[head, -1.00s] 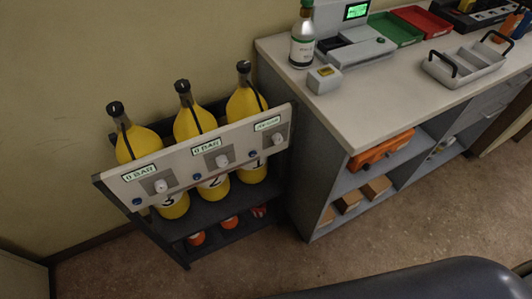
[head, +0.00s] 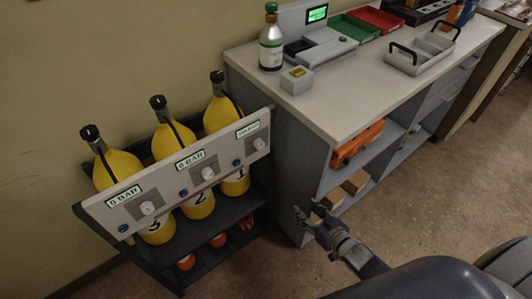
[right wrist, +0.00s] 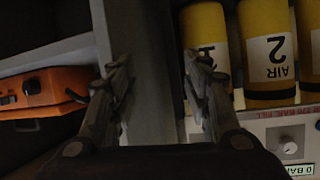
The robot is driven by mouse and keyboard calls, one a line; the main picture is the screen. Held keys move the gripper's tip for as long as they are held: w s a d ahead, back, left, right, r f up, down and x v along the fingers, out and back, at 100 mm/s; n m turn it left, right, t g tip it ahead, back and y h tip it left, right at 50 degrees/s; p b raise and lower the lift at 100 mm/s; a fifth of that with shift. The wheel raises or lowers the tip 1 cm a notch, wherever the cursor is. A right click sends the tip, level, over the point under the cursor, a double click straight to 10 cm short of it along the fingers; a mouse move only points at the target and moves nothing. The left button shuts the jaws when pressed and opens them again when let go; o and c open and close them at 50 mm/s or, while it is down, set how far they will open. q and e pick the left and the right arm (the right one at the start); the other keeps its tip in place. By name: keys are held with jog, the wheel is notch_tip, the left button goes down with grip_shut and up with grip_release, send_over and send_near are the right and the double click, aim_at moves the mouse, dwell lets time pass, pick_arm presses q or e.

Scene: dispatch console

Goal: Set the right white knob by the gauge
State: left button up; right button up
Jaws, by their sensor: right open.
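The right white knob (head: 259,144) is on the rack's grey panel (head: 222,166), beside its lit gauge (head: 248,129), whose reading is too small to read. The middle knob (head: 207,173) and left knob (head: 147,208) have gauges showing 0 BAR. My right gripper (head: 308,213) is open and empty, to the right of the rack and below the right knob in the picture. In the right wrist view its open fingers (right wrist: 157,68) have nothing between them; one white knob (right wrist: 288,145) shows at the right. My left gripper is not in view.
Yellow cylinders (head: 167,140) stand in the rack behind the panel. The counter (head: 330,110) holds a bottle (head: 271,40) and trays. An orange case (head: 357,142) and boxes lie on its shelves, close to my right gripper. The orange case also shows in the right wrist view (right wrist: 45,92).

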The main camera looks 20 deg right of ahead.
aim_at(261, 147)
jog(key=w+a+r+n+t+y, duration=0.1)
jog(key=w+a+r+t+y, duration=0.15)
jog(key=r, duration=0.65)
jog(key=w+a+r+t+y, duration=0.1)
jog(key=a+r+y, duration=0.15)
jog(key=r, duration=0.75)
jog(key=shift+h, duration=0.3)
jog(key=x, duration=1.1)
jog(key=shift+a+f, duration=0.1)
jog(key=shift+a, duration=0.2)
jog(key=shift+c, duration=0.6)
grip_shut()
